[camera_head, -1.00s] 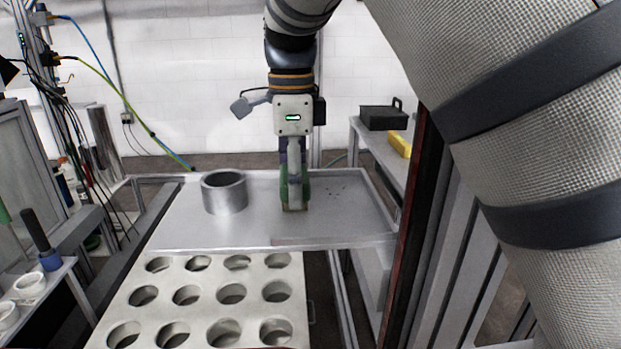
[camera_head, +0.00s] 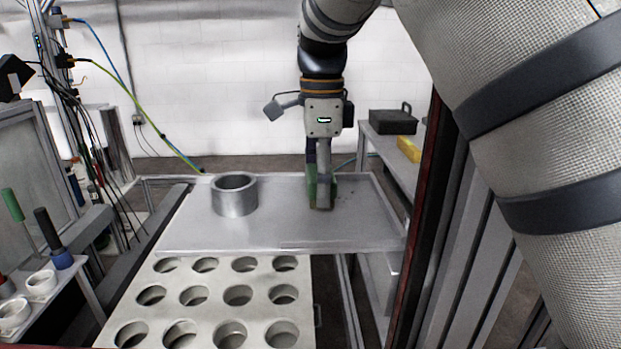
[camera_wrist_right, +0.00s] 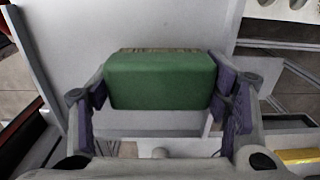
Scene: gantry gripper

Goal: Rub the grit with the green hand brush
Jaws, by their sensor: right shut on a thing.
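My right gripper (camera_head: 321,190) is shut on the green hand brush (camera_wrist_right: 160,82). In the right wrist view the brush's green block lies between the two purple-padded fingers. In the head view only a green edge of the brush (camera_head: 311,190) shows beside the fingers, low over the grey metal tray (camera_head: 275,230). I cannot tell whether its bristles touch the tray. The grit (camera_head: 345,188) shows as a few small dark specks just right of the brush, partly hidden by the gripper. My left gripper is not in view.
A grey metal ring (camera_head: 234,196) stands on the tray left of the brush. A pale plate with round holes (camera_head: 215,275) lies in front of the tray. A black box (camera_head: 392,122) and a yellow object (camera_head: 408,149) sit on a side bench at right. The tray's right part is clear.

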